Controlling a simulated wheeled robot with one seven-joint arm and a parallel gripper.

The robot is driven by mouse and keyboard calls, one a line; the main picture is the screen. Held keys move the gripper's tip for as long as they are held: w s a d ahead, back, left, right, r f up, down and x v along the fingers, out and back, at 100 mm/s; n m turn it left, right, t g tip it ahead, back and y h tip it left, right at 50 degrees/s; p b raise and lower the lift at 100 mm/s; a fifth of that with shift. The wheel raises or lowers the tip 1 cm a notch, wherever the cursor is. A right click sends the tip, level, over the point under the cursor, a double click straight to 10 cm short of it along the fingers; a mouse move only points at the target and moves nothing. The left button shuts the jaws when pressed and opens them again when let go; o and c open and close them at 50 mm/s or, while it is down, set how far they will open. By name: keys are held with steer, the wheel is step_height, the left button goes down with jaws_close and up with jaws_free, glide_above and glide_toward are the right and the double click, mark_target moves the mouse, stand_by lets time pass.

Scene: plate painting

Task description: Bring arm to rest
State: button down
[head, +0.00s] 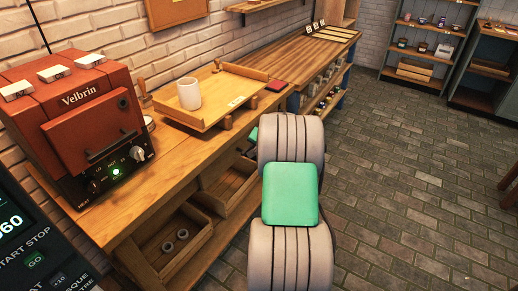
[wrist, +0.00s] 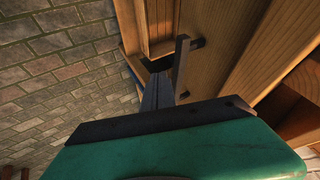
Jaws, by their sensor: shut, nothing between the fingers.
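My gripper (wrist: 168,82) shows in the wrist view as dark fingers beyond the green wrist housing. It is shut and holds nothing. Wooden furniture (wrist: 225,50) fills the upper right of that view, close beyond the fingers; I cannot tell whether they touch it. In the head view my pale arm with its green joint reaches down the middle, beside the front edge of the wooden workbench (head: 150,185). The arm hides the fingers there.
A white cup (head: 189,93) stands on a wooden tray (head: 228,84) on the bench. A red Velbrin oven (head: 75,105) stands at its left. Open bins (head: 172,258) sit below. The brick floor (head: 400,190) at right is clear. Shelves (head: 428,45) stand far back.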

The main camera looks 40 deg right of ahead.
steer(key=s+d+f+v, duration=0.1)
steer(key=s+v, duration=0.1)
steer(key=v, duration=0.9)
steer(key=s+a+r+n+g+y+p, duration=0.1)
steer(key=a+r+n+p, duration=0.2)
steer(key=a, duration=0.8)
steer(key=a+r+n+y+p, duration=0.1)
steer(key=a+r+n+p, duration=0.15)
steer(key=a+r, duration=0.65)
steer(key=s+a+n+g+p, duration=0.1)
steer(key=s+a+n, duration=0.3)
steer(key=s+a, duration=0.3)
steer(key=s+a+n+g+p, duration=0.1)
steer(key=s+a+n, duration=0.3)
steer(key=s+a, duration=0.3)
steer(key=a+f, duration=0.1)
steer(key=a, duration=0.4)
steer(key=shift+s+g+y, duration=0.2)
steer(key=shift+g+y, duration=0.1)
steer(key=shift+y, duration=0.1)
